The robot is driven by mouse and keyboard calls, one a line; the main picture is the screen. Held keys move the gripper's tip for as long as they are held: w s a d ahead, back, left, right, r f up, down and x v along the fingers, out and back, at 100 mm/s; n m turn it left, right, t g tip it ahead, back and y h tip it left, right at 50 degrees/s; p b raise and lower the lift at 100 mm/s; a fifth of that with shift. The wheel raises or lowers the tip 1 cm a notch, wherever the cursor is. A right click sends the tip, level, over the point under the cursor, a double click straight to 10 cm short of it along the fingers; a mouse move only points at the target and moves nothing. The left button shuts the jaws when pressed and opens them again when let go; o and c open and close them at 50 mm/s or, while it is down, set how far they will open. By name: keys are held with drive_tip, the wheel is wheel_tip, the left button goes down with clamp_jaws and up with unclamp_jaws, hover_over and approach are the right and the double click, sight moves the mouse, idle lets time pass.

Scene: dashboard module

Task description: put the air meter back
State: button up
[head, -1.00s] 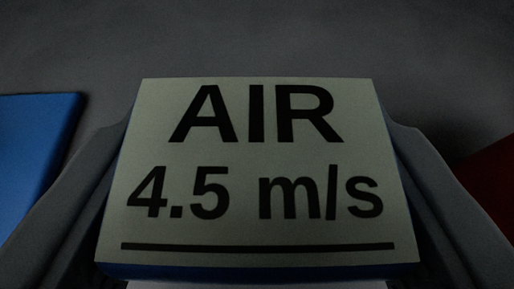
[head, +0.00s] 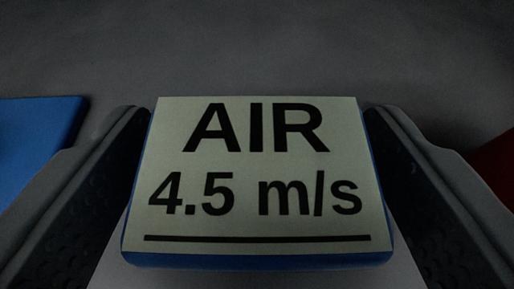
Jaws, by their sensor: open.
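The air meter (head: 258,160) is a blue block with a pale label reading "AIR 4.5 m/s". It lies face up in the middle of the head view, between the two fingers of my gripper (head: 258,130). The fingers stand open, one on each side of the meter, with a narrow gap showing at its edges. The surface right under the meter is mostly hidden by it.
A grey surface (head: 260,50) stretches behind the meter and looks clear. A blue object (head: 35,140) lies at the left edge. A dark red object (head: 497,165) is partly seen at the right edge.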

drive_tip(key=v, duration=1.1)
drive_tip(key=shift+s, duration=0.2)
drive_tip(key=shift+r, duration=0.15)
drive_tip(key=s+r+t, duration=0.1)
drive_tip(key=s+r, duration=0.4)
drive_tip(key=r, duration=0.6)
drive_tip(key=s+r, duration=0.5)
drive_tip(key=r, duration=0.5)
drive_tip(key=s+r+t, duration=0.1)
drive_tip(key=s+r, duration=0.3)
drive_tip(key=r, duration=0.7)
drive_tip(key=s+r+t, duration=0.1)
drive_tip(key=s+r, duration=0.7)
drive_tip(key=s, duration=0.5)
drive_tip(key=s+r+t, duration=0.1)
drive_tip(key=s+r, duration=0.7)
drive_tip(key=s, duration=0.6)
